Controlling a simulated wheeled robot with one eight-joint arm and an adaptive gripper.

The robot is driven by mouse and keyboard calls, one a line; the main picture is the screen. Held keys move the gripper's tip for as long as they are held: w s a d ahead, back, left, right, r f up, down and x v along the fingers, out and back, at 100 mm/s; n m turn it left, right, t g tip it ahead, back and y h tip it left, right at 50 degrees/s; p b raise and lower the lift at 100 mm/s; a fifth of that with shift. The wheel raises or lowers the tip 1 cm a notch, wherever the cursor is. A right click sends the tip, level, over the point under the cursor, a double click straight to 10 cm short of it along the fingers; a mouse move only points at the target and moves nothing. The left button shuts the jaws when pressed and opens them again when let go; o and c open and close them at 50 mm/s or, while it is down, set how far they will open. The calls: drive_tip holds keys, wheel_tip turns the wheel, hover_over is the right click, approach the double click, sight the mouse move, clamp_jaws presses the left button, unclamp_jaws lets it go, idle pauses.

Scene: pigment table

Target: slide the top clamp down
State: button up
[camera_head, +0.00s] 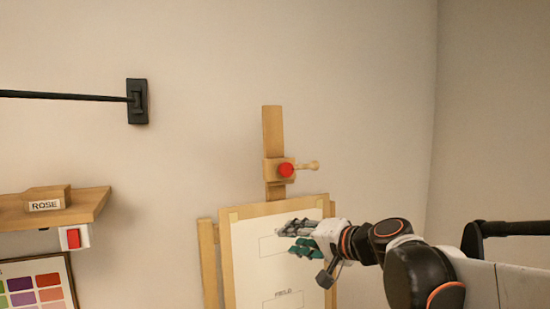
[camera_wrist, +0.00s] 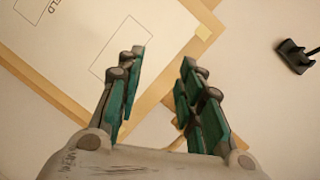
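The top clamp (camera_head: 278,172) is a wooden block with a red knob and a wooden peg on its right side. It sits on the easel's upright post (camera_head: 273,130), above and apart from the top edge of the drawing board (camera_head: 250,210). White paper (camera_head: 240,270) is taped to the board. My gripper (camera_head: 291,240) is below the clamp and in front of the upper paper, not touching the clamp. In the wrist view, my gripper (camera_wrist: 160,75) has its green-padded fingers spread with nothing held. A piece of wood shows low between the fingers there; I cannot tell if it is the clamp.
A wooden shelf (camera_head: 90,204) with a "ROSE" block (camera_head: 48,199) is at the left, above a red switch (camera_head: 73,238) and a colour chart (camera_head: 40,285). A black wall bracket (camera_head: 137,102) holds a rod at upper left. The wall around the clamp is clear.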

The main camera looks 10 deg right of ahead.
wheel_tip(320, 180, up, 6)
drive_tip(key=w+d+m+t+p, duration=0.1)
drive_tip(key=d+m+t+p, duration=0.1)
drive_tip(key=p, duration=0.1)
drive_tip(key=m+t+h+p, duration=0.2)
drive_tip(key=m+t+p, duration=0.1)
drive_tip(key=m+p, duration=0.25)
approach(307, 168)
drive_tip(key=p+x, duration=0.1)
drive_tip(key=x, duration=1)
drive_tip(key=shift+r+p, duration=0.1)
drive_tip(key=shift+p, duration=0.25)
drive_tip(key=shift+c, duration=0.3)
